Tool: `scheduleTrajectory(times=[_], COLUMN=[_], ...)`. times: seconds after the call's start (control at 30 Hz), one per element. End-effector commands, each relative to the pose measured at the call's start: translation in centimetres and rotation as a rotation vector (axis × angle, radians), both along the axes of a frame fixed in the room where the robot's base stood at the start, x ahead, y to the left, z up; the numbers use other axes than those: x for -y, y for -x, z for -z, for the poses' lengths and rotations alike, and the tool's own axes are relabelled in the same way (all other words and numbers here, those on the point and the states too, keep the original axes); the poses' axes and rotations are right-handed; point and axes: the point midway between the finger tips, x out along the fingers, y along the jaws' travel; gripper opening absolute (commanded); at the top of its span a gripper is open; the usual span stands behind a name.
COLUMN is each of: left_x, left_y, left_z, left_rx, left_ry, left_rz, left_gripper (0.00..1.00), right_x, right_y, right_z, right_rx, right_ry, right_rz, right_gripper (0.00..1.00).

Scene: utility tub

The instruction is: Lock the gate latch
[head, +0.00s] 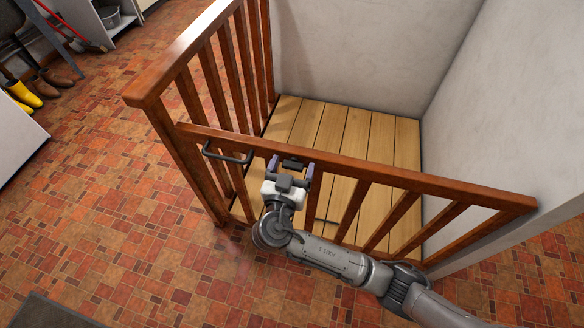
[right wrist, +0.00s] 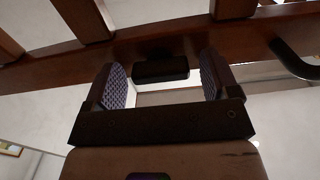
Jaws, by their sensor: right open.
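The wooden gate (head: 400,178) closes off a corner with a plank floor. A black bar handle (head: 228,154) sits on its top rail at the left; it also shows at the right edge of the right wrist view (right wrist: 295,62). A small black block (head: 292,163), which looks like the latch, sits at the rail right of the handle. My right gripper (head: 291,168) is open, with its fingertips close to the rail. In the right wrist view, the black block (right wrist: 160,71) lies between the two fingers, with a gap on each side. I cannot tell whether the latch is locked.
A wooden railing (head: 200,45) meets the gate at the left post. White walls stand behind and to the right. Yellow boots (head: 22,95) and brown shoes (head: 55,78) are at the far left. The tiled floor (head: 130,200) before the gate is clear.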

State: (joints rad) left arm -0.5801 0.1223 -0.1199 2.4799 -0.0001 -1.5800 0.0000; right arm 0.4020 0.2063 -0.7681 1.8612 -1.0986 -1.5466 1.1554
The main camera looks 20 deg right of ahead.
Motion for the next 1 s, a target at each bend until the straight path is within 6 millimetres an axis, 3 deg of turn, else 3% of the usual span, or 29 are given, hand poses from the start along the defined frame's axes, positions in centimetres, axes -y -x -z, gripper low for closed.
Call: scheduleTrajectory(times=[0.23, 0.77, 1.0], left_x=[0.23, 0.05, -0.14], left_y=[-0.02, -0.02, -0.01], left_z=[-0.02, -0.02, -0.66], left_rx=[0.001, 0.001, 0.001], left_ry=[0.008, 0.002, -0.004], left_rz=[-0.005, -0.002, 0.004], left_gripper=[0.0, 0.0, 0.0], right_x=[0.03, 0.02, 0.01], right_y=[-0.04, -0.02, -0.02], right_z=[-0.03, -0.01, -0.18], right_rx=[0.0, 0.0, -0.019], right_ry=[0.0, 0.0, 0.021], right_rz=[0.0, 0.0, 0.0], right_gripper=[0.81, 0.32, 0.32])
